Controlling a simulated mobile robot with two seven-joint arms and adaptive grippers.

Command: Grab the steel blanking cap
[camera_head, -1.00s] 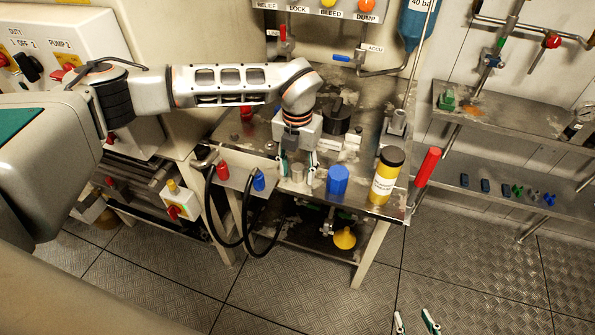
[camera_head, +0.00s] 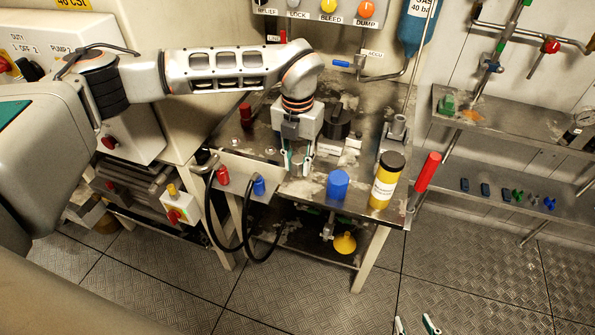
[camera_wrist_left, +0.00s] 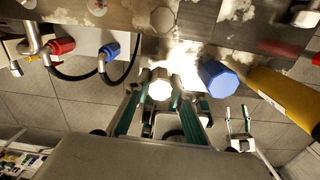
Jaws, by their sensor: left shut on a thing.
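The steel blanking cap (camera_head: 297,168) is a small pale metal piece near the bench's front edge. It is between the fingers of my left gripper (camera_head: 297,163), which is shut on it. In the left wrist view the cap (camera_wrist_left: 160,88) shows as a bright, faceted piece between the green-and-grey fingertips. Whether it touches the bench is hard to tell. My right gripper (camera_head: 416,325) shows only its fingertips at the bottom edge; they are apart and empty. It also appears in the left wrist view (camera_wrist_left: 238,128).
A blue hexagonal cap (camera_head: 338,184) and a yellow bottle with black lid (camera_head: 384,182) stand right of the gripper. Red and blue hose fittings (camera_head: 240,182) are at left. A black round part (camera_head: 336,122) stands behind. A red handle (camera_head: 427,172) rises at the right corner.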

